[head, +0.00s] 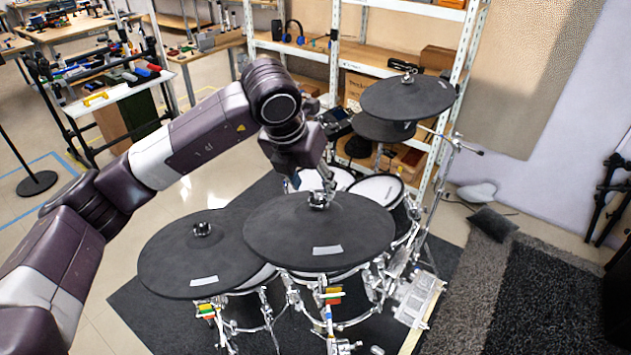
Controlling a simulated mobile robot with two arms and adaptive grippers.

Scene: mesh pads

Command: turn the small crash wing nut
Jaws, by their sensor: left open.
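A drum kit with several dark round cymbal pads stands in front of me. The middle cymbal (290,235) has a small metal wing nut (319,200) on its centre post. My left gripper (310,185) comes down from above and is open close to this nut. I cannot tell whether a finger touches the nut. The front left cymbal (165,262) has its own nut (202,229). A higher cymbal (425,100) at the back right also has a nut (407,77). No label shows which one is the small crash. My right gripper is out of view.
Another dark pad (383,128) sits below the back cymbal. Drums (376,189) and chrome stands crowd the space under the cymbals. White shelving (463,60) stands behind the kit. Open floor (215,185) lies left of the kit, under my left arm.

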